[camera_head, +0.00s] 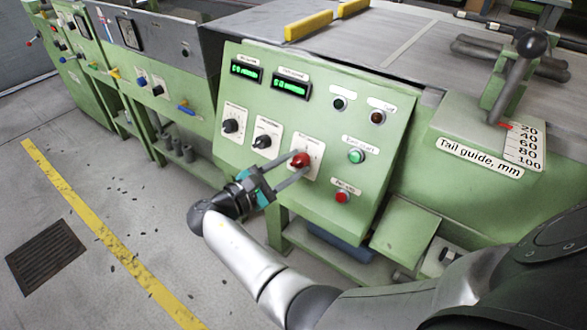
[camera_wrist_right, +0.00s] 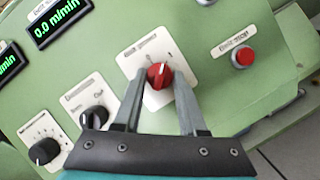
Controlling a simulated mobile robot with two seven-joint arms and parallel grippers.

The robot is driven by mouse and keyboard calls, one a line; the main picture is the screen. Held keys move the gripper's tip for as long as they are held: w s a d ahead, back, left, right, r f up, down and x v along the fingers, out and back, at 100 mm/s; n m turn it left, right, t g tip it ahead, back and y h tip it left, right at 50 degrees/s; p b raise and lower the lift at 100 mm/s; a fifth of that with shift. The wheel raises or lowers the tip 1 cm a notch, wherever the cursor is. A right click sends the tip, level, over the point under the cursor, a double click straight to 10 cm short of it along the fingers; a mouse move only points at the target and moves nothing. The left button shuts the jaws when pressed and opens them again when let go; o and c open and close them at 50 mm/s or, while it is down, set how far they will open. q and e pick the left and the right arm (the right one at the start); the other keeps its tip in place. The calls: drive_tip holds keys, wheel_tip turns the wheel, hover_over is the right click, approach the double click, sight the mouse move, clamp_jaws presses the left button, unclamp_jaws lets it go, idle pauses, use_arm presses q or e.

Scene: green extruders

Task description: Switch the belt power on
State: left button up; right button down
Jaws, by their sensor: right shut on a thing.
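The green control panel (camera_head: 330,120) faces me. On it is a red rotary knob (camera_head: 300,160) on a white plate; it also shows in the right wrist view (camera_wrist_right: 159,75), with a white pointer line. My right gripper (camera_head: 296,166) has its two fingers on either side of this red knob, shut on it; its fingertips also show in the right wrist view (camera_wrist_right: 158,80). The plate's lettering is too small to read. My left gripper is not in view.
Two black knobs (camera_head: 232,125) (camera_head: 264,140) sit left of the red one. A green button (camera_head: 356,156) and a red stop button (camera_head: 342,196) lie to its right. Two green displays (camera_head: 291,88) are above. A lever (camera_head: 515,75) stands at the far right.

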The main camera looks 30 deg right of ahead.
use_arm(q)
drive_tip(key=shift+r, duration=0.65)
use_arm(e)
drive_tip(key=shift+w+r+m+g, duration=0.1)
drive_tip(key=shift+m+g, duration=0.4)
drive_tip(key=shift+m, duration=0.8)
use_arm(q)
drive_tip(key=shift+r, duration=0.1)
use_arm(e)
drive_tip(key=shift+c, duration=2.3)
unclamp_jaws()
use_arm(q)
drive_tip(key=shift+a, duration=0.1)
